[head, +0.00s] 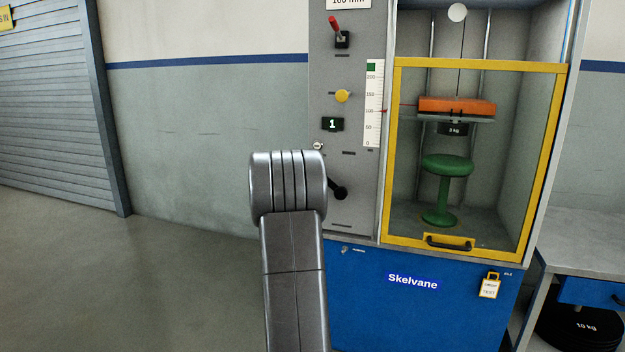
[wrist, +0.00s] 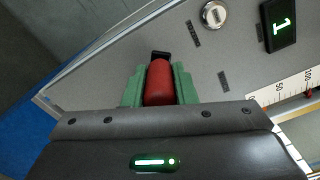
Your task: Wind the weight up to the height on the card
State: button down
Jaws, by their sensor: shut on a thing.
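The orange weight (head: 457,104) hangs level in the caged test bay, with a 5 kg block (head: 453,129) under its plate, above a green stool (head: 442,190). A scale (head: 374,105) marked 0 to 200 stands on the panel; its red pointer (head: 384,110) is near 100. The card (head: 347,3) at the top edge is cut off; it reads 100 mm. The black crank (head: 338,190) is partly hidden by my arm. In the wrist view, my gripper (wrist: 160,88) is shut on a red handle (wrist: 159,76), its green fingers either side. The head view hides this grasp.
The yellow-framed guard (head: 388,170) is closed. A bench (head: 590,245) stands right; open floor (head: 130,285) lies left.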

jog(key=shift+r, duration=0.35)
jog(key=c, duration=1.3)
grip_release()
jog(key=shift+d, duration=0.1)
jog(key=shift+o, duration=0.6)
jog(key=shift+f, duration=0.15)
jog(key=shift+s, duration=0.1)
jog(key=v, duration=1.3)
jog(key=shift+s+p, duration=0.3)
jog(key=shift+p, duration=0.05)
jog(key=shift+w, duration=0.1)
jog(key=x, duration=1.3)
jog(key=shift+w+f+b, duration=0.15)
jog(key=shift+w+b, duration=0.15)
jog(key=shift+b, duration=0.1)
jog(key=shift+s, duration=0.1)
